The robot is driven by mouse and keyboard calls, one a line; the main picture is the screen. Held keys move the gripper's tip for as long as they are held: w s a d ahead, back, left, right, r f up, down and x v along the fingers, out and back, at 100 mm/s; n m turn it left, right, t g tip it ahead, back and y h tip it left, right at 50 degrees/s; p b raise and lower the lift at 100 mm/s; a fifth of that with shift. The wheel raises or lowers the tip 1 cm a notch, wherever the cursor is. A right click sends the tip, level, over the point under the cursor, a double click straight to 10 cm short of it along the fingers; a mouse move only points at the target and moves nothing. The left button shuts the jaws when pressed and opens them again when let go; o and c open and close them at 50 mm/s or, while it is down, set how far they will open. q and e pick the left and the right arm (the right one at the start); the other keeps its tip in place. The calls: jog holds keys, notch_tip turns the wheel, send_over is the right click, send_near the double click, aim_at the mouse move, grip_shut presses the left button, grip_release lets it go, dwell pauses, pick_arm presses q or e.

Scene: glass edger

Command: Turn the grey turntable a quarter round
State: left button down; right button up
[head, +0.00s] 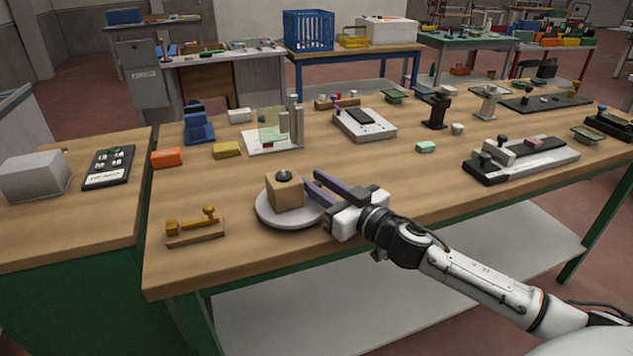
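The grey turntable (268,216) is a pale round disc on the wooden bench, near its front edge. A tan wooden block (285,196) with a dark knob (284,175) on top stands on the disc. My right gripper (311,180) reaches in from the right, low over the disc's right side. Its two purple fingers are apart, with a gap between them, and their tips are close to the block's right side. I cannot tell whether a fingertip touches the block. The fingers and gripper body hide part of the disc's right side. My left gripper is not in view.
A wooden piece with a yellow-brown fitting (195,228) lies left of the turntable. A yellow block (227,150), an orange block (167,158) and a stand with a greenish glass pane (272,128) are behind it. A long clamp fixture (520,160) lies to the right.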

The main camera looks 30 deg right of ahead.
jog(key=shift+c, duration=0.2)
grip_shut()
jog(key=shift+s+m+h+p, duration=0.2)
jog(key=shift+m+h+p, duration=0.3)
jog(key=shift+h, duration=0.1)
jog(key=shift+o, duration=0.2)
grip_release()
